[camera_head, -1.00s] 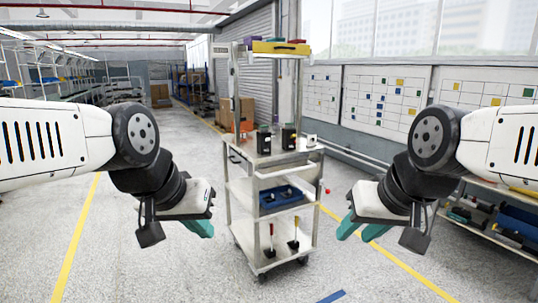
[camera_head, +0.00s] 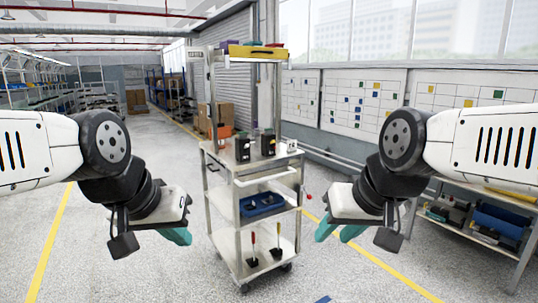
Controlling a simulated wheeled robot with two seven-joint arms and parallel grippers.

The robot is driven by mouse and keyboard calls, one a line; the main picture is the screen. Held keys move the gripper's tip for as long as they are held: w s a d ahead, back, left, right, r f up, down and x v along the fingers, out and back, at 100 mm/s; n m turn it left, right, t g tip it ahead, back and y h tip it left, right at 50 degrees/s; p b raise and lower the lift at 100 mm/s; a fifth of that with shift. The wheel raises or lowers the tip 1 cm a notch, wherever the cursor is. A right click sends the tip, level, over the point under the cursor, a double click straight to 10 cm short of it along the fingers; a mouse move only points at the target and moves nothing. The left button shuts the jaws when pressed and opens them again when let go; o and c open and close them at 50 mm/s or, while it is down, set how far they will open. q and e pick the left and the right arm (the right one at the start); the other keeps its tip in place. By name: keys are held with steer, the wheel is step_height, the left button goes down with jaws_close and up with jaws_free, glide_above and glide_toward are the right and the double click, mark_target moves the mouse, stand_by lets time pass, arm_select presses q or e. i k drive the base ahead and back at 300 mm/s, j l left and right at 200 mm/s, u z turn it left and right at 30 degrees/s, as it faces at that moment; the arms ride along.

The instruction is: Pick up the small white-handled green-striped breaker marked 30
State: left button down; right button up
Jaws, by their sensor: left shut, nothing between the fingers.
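Two dark upright devices (camera_head: 242,147) (camera_head: 267,143) and a small white item (camera_head: 291,145) stand on the top shelf of the metal cart (camera_head: 226,164). They are too small to read a 30 or make out a green stripe, so I cannot tell which is the breaker. My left gripper (camera_head: 178,237) is shut and empty, left of the cart. My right gripper (camera_head: 338,232) is empty to the right of the cart, with its two teal fingers apart. Neither gripper touches the cart.
The cart's middle shelf holds a blue tray (camera_head: 262,204); its bottom shelf holds red- and yellow-handled tools (camera_head: 253,254). A yellow bin (camera_head: 254,51) sits on the upper rack. A workbench (camera_head: 470,238) stands at right. The floor around the cart is clear.

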mark_target(243, 155)
steer(key=u, duration=0.9)
steer(key=i+u, duration=0.4)
steer(key=i, duration=0.85)
steer(key=i+j, duration=0.1)
steer(key=i, duration=2.05)
steer(key=i+z, duration=0.25)
steer(key=i, duration=0.15)
steer(key=i+j+z, duration=0.2)
steer(key=i, duration=0.2)
steer(key=i+j+z, duration=0.25)
steer(key=i, duration=0.15)
steer(key=z, duration=2.35)
steer(key=i+z, duration=0.15)
steer(key=z, duration=0.3)
steer(key=i+z, duration=0.2)
steer(key=z, duration=0.25)
steer(key=i+j+z, duration=0.15)
steer(key=z, duration=0.35)
